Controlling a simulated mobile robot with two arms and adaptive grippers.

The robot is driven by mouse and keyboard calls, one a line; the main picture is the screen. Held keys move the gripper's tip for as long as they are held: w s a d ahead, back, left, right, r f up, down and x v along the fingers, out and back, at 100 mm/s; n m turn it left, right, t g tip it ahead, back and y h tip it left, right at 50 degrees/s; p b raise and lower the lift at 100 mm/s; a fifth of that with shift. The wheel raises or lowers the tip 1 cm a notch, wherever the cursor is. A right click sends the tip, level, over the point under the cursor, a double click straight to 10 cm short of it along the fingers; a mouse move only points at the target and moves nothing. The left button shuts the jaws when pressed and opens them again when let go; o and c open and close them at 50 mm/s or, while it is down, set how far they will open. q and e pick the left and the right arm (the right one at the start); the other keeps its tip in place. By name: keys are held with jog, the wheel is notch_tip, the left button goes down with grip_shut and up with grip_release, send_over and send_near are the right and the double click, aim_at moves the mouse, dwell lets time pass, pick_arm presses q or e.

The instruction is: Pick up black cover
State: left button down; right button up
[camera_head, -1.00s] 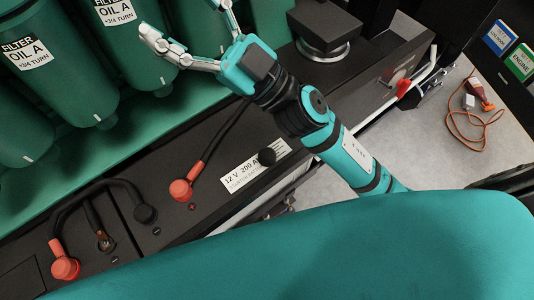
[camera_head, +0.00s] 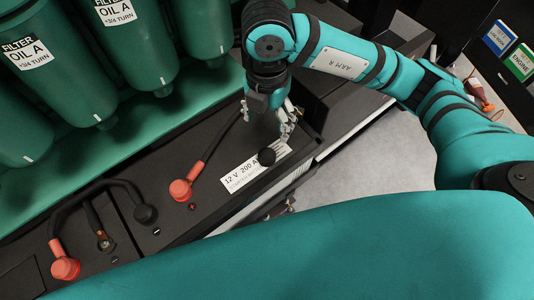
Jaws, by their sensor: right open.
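A small round black cover (camera_head: 266,157) sits on top of the dark battery box, at the edge of the white "12 V 200 A" label (camera_head: 240,176). Another black cap (camera_head: 145,214) is further left, on the end of a thick black cable. My right gripper (camera_head: 270,124) points down just behind the cover, with its silver fingers spread and nothing seen between them. The fingers look close to the cover, but I cannot tell whether they touch it. My left gripper does not show.
A red terminal boot (camera_head: 180,190) with a cable stands left of the cover, and another red boot (camera_head: 65,268) is at lower left. Green oil filters (camera_head: 134,45) stand behind. My own teal body fills the lower front. Grey floor (camera_head: 385,160) shows at right.

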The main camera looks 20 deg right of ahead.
send_near(266, 155)
notch_tip(266, 155, down, 5)
jog(key=shift+s+d+f, duration=0.1)
jog(key=shift+f+p, duration=0.55)
jog(key=shift+f, duration=2.05)
jog(key=c, duration=1)
